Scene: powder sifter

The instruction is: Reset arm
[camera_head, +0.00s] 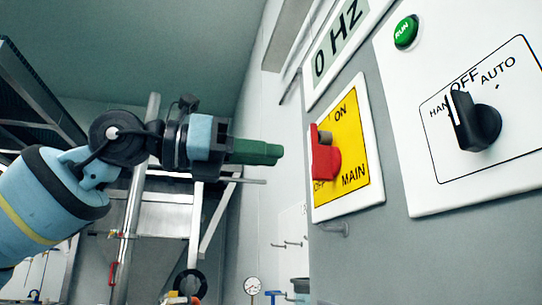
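My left arm (45,200) reaches in from the left. My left gripper (272,153) points right, its green fingers level in front of the control panel. The fingers overlap from this angle, so I cannot tell whether they are apart. Nothing shows between them. A gap shows in the picture between the fingertips and the red main switch handle (322,160) on its yellow plate (352,138). My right gripper is not in view.
The grey control panel (400,245) fills the right side. It carries a 0 Hz display (340,42), a green RUN button (405,32) and a black HAND/OFF/AUTO knob (475,122). Metal framework (165,215) and a round gauge (252,285) stand behind.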

